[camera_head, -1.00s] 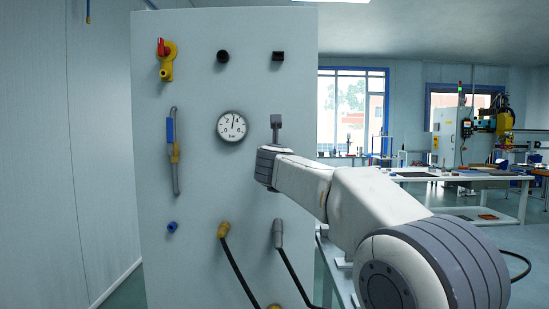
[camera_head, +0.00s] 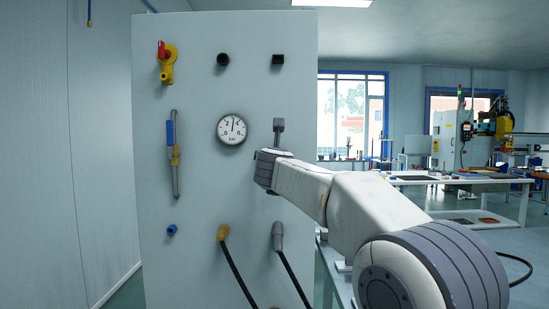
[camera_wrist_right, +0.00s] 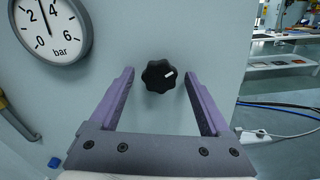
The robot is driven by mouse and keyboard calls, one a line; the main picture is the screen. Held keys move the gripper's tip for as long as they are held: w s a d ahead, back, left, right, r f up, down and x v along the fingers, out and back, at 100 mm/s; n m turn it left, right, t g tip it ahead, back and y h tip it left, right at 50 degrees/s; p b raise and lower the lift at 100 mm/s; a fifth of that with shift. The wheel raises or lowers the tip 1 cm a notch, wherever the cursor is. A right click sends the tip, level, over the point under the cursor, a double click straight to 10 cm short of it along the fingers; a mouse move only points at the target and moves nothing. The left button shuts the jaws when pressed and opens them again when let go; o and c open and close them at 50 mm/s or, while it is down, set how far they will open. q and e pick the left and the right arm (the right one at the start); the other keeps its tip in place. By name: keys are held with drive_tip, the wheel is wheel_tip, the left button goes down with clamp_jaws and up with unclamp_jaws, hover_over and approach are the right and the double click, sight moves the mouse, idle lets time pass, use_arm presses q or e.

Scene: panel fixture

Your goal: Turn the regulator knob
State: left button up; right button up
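The black regulator knob (camera_wrist_right: 158,76) is a lobed dial on the pale panel, with a white mark towards its upper right. It shows in the right wrist view; in the head view I cannot make it out, and my right arm covers that area. My right gripper (camera_wrist_right: 159,70) is open, with its two purple fingers apart. The knob appears in the gap between the fingertips, and I see no finger touching it. The pressure gauge (camera_head: 231,129), marked in bar, is to the knob's left; its needle stands between 2 and 4. My left gripper is not in view.
Open room and workbenches lie to the right.

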drive_tip(key=s+b, duration=0.3)
drive_tip(key=s, duration=0.7)
drive_tip(key=shift+s, duration=0.25)
